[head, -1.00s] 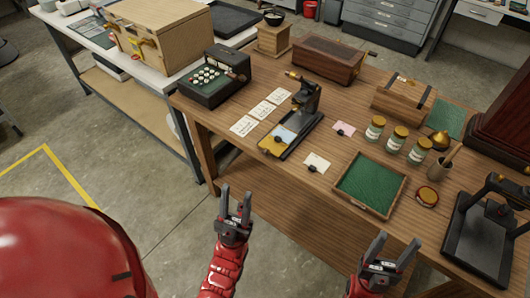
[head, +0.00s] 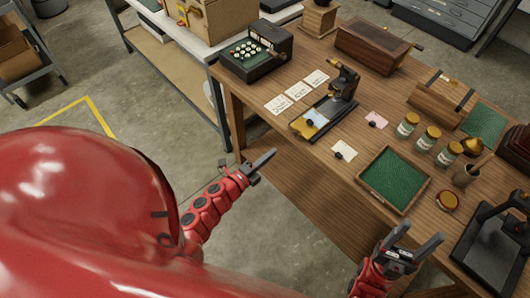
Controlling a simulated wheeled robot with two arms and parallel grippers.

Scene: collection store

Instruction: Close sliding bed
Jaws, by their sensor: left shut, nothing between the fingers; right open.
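A small black press-like device (head: 343,87) stands on the wooden table in the head view. Its sliding bed (head: 297,128), a yellow tray with a pale blue sheet and a dark knob, sticks out at the near-left end of its black base. My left gripper (head: 268,158) is shut and empty, in front of the table edge, below and left of the bed and apart from it. My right gripper (head: 418,245) is open and empty, near the front edge below the green-lined tray.
White cards (head: 297,92) lie left of the device. A small card (head: 344,150) and a pink card (head: 376,120) lie to its right. A green-lined tray (head: 362,184), several jars (head: 408,125) and a dark keyed machine (head: 250,68) share the table.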

